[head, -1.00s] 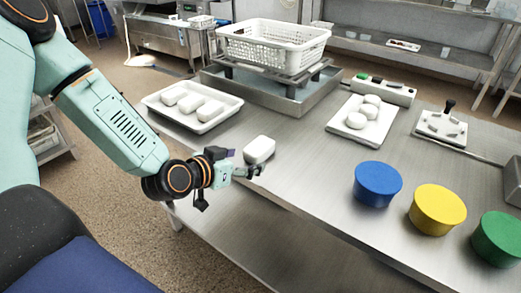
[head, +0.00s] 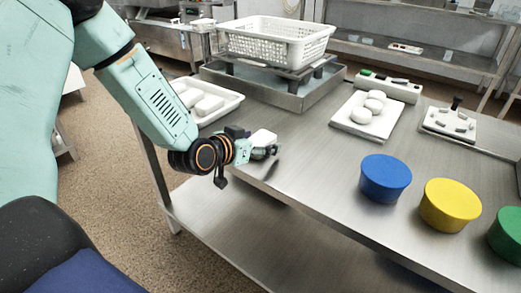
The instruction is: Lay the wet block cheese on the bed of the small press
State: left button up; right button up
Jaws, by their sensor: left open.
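A single white block cheese (head: 264,136) lies on the steel table near its left front edge; whether it is wet cannot be told. My left gripper (head: 266,152) is open at the near side of this block, with its fingers hiding the block's lower front. Whether they touch it cannot be told. A white plate with a black knob and small grey parts (head: 449,126) at the right back may be the small press; its bed is hard to make out. My right gripper is out of view.
A white tray (head: 231,106) of blocks is partly behind my left arm. A perforated basket (head: 277,41) stands over a steel basin (head: 262,88). A board (head: 345,121) holds round cheeses. Blue (head: 386,178), yellow (head: 450,205) and green (head: 507,235) tubs line the right front.

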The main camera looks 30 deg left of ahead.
pick_arm(q)
jog(key=shift+w+f, duration=0.15)
jog(key=shift+w, duration=0.15)
jog(key=shift+s, duration=0.1)
jog(key=c, duration=1.6)
